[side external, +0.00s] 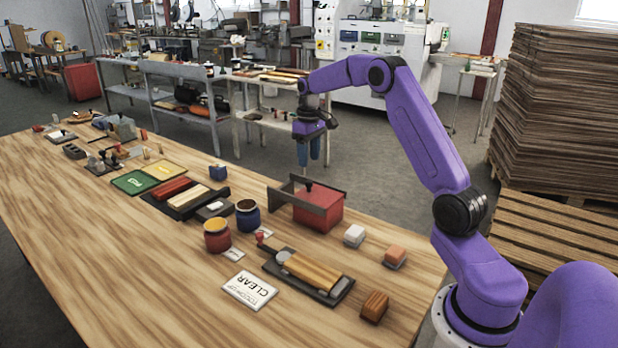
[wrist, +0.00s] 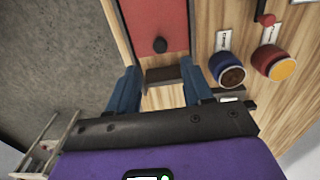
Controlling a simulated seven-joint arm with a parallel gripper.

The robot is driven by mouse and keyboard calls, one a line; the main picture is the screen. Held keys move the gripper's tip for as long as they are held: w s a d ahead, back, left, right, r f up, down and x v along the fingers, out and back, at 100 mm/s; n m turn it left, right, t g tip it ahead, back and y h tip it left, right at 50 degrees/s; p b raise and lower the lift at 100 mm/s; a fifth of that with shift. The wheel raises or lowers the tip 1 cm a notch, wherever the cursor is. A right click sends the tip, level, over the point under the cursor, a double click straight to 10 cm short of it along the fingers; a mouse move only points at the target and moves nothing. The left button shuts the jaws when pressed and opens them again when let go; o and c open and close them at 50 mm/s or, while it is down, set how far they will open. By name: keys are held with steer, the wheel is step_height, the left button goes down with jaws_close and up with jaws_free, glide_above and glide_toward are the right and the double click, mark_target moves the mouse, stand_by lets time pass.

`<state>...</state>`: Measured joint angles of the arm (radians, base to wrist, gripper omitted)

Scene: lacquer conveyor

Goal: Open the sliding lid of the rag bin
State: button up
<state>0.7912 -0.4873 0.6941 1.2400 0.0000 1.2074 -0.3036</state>
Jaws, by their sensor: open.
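The rag bin (side external: 322,218) is a red box between dark rails that reach out past its left side, near the far edge of the table. Its lid has a small black knob (side external: 309,186), which stands upright between the rails. In the wrist view the lid (wrist: 150,20) is a flat red panel, with the knob (wrist: 160,45) near its lower end. My gripper (side external: 309,161) hangs above and behind the bin, blue fingers pointing down, apart from the knob. Its fingers (wrist: 158,68) are spread and empty, with the knob ahead of the gap between them.
A blue jar (side external: 248,216) and a red-and-yellow jar (side external: 217,236) stand left of the bin. A dark tray (side external: 338,290) with a wooden-handled tool lies in front. Open floor lies behind the table.

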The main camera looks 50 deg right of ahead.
mark_target(309, 181)
step_height(309, 181, down, 8)
steer(key=shift+r, duration=0.25)
jaws_close()
